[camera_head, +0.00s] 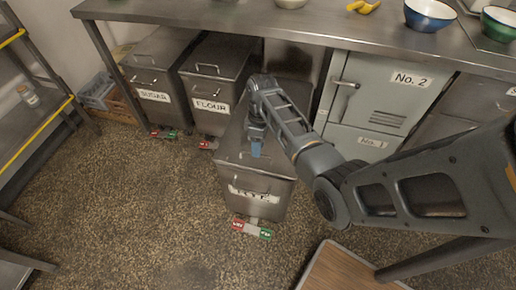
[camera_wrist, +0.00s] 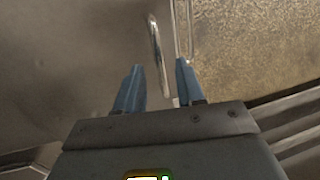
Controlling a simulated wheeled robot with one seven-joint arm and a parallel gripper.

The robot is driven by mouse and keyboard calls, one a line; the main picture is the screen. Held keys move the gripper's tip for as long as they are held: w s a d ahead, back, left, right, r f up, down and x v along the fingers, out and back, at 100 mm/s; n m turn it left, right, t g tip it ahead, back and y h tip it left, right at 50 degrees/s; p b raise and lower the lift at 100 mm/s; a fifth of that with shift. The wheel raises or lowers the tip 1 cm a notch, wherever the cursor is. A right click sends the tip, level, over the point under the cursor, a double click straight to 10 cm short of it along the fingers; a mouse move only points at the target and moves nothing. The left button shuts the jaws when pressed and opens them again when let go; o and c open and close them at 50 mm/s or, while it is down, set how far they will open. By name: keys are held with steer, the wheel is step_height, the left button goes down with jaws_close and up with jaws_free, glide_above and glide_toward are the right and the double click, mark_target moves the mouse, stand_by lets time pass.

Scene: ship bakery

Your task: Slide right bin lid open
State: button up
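The right bin is a grey metal bin labelled RYE (camera_head: 252,193), pulled out ahead of the other bins. Its lid (camera_head: 232,150) lies flat on top and looks shut. My gripper (camera_head: 256,150) points down over the lid near its front edge. In the wrist view my gripper (camera_wrist: 160,80) is open, with two blue fingers apart. The lid's thin bar handle (camera_wrist: 157,55) shows between the fingertips there; I cannot tell whether either finger touches it. In the head view my gripper hides most of this handle.
The SUGAR bin (camera_head: 150,85) and FLOUR bin (camera_head: 212,85) stand to the left under the steel counter (camera_head: 230,14). Grey lockers (camera_head: 375,95) stand at right behind my arm. A wooden-topped piece (camera_head: 345,270) is at the lower right. Floor in front is clear.

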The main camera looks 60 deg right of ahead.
steer(key=shift+a+f, duration=0.2)
steer(key=shift+f, duration=0.6)
steer(key=shift+c, duration=0.4)
jaws_close()
